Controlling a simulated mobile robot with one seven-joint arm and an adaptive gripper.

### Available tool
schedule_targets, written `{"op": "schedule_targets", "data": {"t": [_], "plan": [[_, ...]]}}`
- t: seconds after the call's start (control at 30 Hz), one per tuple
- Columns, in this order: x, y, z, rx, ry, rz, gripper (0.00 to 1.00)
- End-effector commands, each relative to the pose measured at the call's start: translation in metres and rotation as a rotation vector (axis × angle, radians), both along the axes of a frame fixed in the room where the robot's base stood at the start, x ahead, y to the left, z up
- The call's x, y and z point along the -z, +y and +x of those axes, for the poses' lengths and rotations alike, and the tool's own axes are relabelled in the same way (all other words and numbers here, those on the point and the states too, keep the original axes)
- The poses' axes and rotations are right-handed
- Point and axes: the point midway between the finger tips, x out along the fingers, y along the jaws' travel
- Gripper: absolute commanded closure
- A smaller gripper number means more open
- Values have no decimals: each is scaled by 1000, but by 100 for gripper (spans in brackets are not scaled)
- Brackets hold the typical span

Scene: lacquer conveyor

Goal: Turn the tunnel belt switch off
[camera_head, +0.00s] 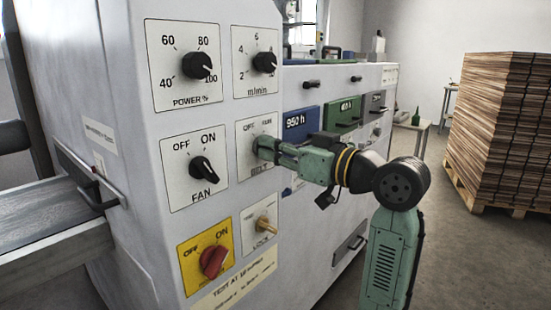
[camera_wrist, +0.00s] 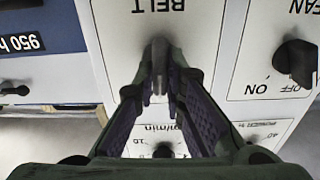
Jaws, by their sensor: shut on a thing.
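The belt switch plate (camera_head: 245,168) is a white square on the grey machine front, right of the fan switch. OFF shows at its upper left, and the BELT label below is partly covered. My gripper (camera_head: 268,148) reaches in from the right and is shut on the belt switch knob. In the wrist view, which shows the panel upside down, my gripper (camera_wrist: 158,82) has its fingers together on the narrow dark knob (camera_wrist: 158,52) under the word BELT. The fingers hide much of the knob and its markings, so I cannot tell which position it points to.
The fan switch (camera_head: 208,170) is close on the left, the m/min knob (camera_head: 264,62) above, and a brass lock switch (camera_head: 264,224) below. A red switch (camera_head: 213,262) sits on a yellow plate. Stacked boards (camera_head: 500,130) stand at the right, with bare floor between.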

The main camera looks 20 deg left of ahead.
Motion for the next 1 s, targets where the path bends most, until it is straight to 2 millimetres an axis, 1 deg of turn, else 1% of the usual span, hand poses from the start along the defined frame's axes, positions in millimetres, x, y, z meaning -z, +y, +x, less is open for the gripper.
{"op": "schedule_targets", "data": {"t": [0.03, 0.2, 0.5, 0.7, 1.0], "plan": [[3, 0, 0, 1, -43, -14, 100], [3, 0, -1, 1, -191, -67, 100], [2, 0, -2, 2, -401, -145, 100], [1, 1, -2, 2, -490, -177, 100], [0, 1, -3, 1, -543, -196, 100]]}}
